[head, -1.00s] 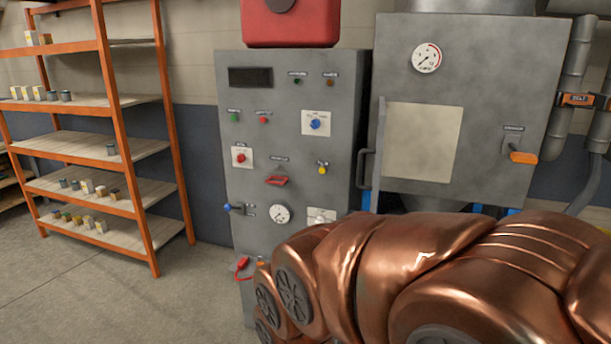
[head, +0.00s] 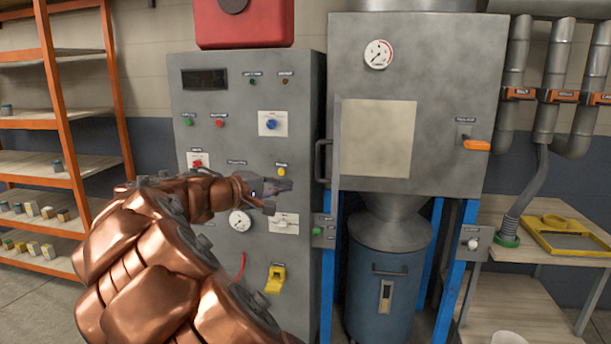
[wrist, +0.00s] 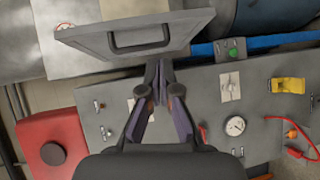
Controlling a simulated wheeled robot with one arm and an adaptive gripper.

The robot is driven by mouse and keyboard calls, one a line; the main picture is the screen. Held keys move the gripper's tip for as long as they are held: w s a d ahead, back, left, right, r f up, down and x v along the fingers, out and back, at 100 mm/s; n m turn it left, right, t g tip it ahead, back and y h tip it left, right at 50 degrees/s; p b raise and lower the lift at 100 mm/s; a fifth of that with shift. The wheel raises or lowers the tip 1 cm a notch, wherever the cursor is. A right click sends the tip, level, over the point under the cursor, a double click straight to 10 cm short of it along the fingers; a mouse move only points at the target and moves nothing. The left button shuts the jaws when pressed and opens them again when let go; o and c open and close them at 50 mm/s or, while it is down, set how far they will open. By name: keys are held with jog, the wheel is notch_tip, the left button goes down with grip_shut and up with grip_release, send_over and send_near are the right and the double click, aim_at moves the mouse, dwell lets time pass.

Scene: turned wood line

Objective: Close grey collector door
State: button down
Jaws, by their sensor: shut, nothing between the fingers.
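The grey collector (head: 440,100) stands right of centre in the head view, with a gauge, an orange latch (head: 477,145) and a pale panel (head: 378,138) on its front. Its grey door (head: 337,125) stands open at the panel's left side, seen nearly edge-on. The door's dark handle (head: 321,160) sticks out to the left. In the wrist view the door (wrist: 185,30) and its handle (wrist: 140,38) show face-on at the top. My gripper (head: 284,187) is shut and empty, left of the door and handle. In the wrist view its fingertips (wrist: 160,92) are just below the door edge, apart from the handle.
A grey control cabinet (head: 200,115) with buttons, a gauge and a yellow switch (head: 275,278) stands close behind my gripper. A blue drum (head: 380,300) sits under the collector. Shelves (head: 45,160) are at left, a wooden table (head: 545,250) at right.

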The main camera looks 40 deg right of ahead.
jog(key=w+r+n+t+h, duration=0.1)
jog(key=w+t+h, duration=0.1)
jog(key=w, duration=0.4)
jog(key=p, duration=0.1)
send_near(317, 164)
jog(key=w+d, duration=0.4)
jog(key=w, duration=0.1)
jog(key=shift+s+d+r+p, duration=0.1)
jog(key=shift+s+d+p, duration=0.4)
jog(key=shift+s+d, duration=0.9)
jog(key=shift+s+b, duration=0.1)
jog(key=shift+b, duration=0.2)
jog(key=shift+s+d+n+t+b, duration=0.35)
jog(key=shift+s+n+b, duration=0.15)
jog(key=shift+s+b, duration=0.15)
